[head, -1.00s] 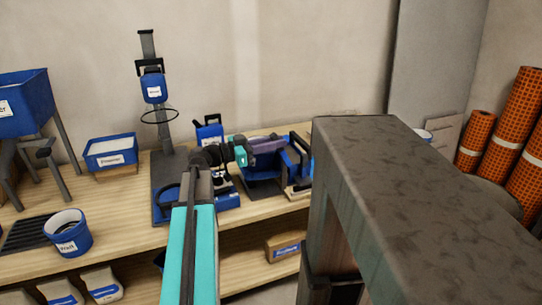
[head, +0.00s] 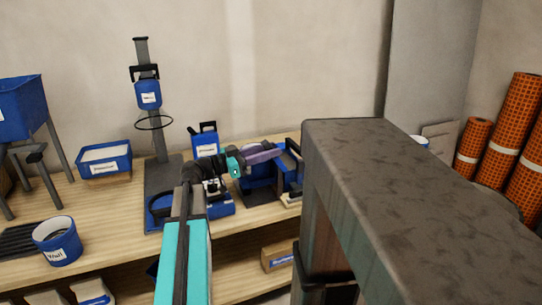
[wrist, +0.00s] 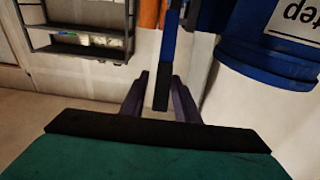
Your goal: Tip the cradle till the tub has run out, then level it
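My gripper (head: 266,153) has purple fingers and reaches the blue cradle (head: 258,178) on the bench. In the wrist view its fingers (wrist: 160,95) stand either side of a blue bar with a black end (wrist: 161,92). Gaps show beside the bar, so the fingers look open around or just short of it. A large blue tub (wrist: 266,62) with a white label, its writing upside down in the picture, is at the upper right of the wrist view. My arm and gripper partly hide the cradle in the head view. The tub's contents are not visible.
A stand with a blue container (head: 149,95) and ring is left of the cradle. A blue jug (head: 205,141), a blue tray (head: 104,158) and a blue bucket (head: 57,241) are on the bench (head: 105,205). Orange rolls (head: 511,150) stand at right.

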